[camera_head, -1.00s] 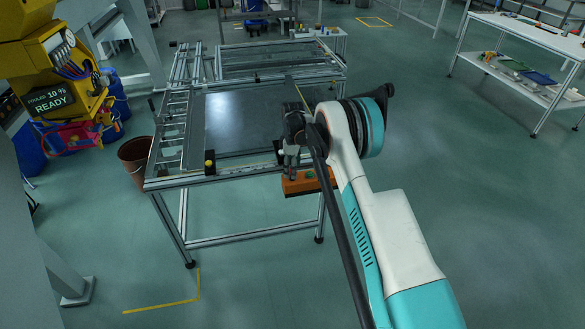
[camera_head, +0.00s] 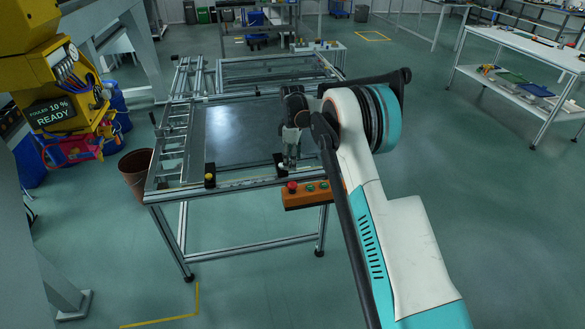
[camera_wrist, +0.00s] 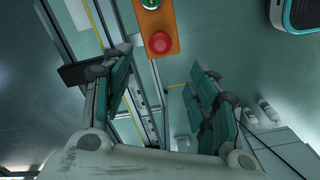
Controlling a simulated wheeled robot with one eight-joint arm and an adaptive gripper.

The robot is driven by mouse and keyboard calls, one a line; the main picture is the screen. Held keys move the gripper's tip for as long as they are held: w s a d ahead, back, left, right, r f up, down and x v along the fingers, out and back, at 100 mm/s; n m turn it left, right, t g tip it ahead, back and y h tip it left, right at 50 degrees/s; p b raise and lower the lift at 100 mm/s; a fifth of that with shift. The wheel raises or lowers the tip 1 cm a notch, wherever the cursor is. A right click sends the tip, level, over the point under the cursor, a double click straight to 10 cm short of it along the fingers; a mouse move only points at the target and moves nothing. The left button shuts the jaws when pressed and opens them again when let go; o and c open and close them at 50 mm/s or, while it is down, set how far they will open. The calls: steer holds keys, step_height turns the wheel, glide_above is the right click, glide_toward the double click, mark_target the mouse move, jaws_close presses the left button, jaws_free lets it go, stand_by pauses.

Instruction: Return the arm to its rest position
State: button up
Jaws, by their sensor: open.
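My gripper (camera_head: 290,163) hangs from my white and teal arm over the front edge of the panel fixture (camera_head: 235,135), at its right side in the head view. In the wrist view my gripper (camera_wrist: 165,95) shows its two teal-padded fingers spread wide with nothing between them. An orange control box (camera_head: 307,195) with a red button and green buttons is on the fixture's front right. In the wrist view the orange box (camera_wrist: 157,25) appears beyond the fingers, apart from them, its red button toward the gap. The gripper's tips are partly hard to make out in the head view.
A brown bucket (camera_head: 136,172) stands left of the fixture. A yellow machine (camera_head: 50,75) with a "READY" display is at the far left. A white workbench (camera_head: 530,42) stands at the back right. The floor to the right is open.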

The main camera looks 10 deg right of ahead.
steer(key=shift+r, duration=0.5)
steer(key=s+r+m+t, duration=0.2)
steer(key=s+r+m, duration=0.1)
steer(key=s+r, duration=0.8)
steer(key=s+r+m+t, duration=0.1)
steer(key=s+r+m, duration=0.2)
steer(key=s+r, duration=0.85)
steer(key=s+m+t, duration=0.4)
steer(key=s+m, duration=0.2)
steer(key=s, duration=1.9)
steer(key=shift+s+f+m, duration=0.15)
steer(key=shift+f+m, duration=0.25)
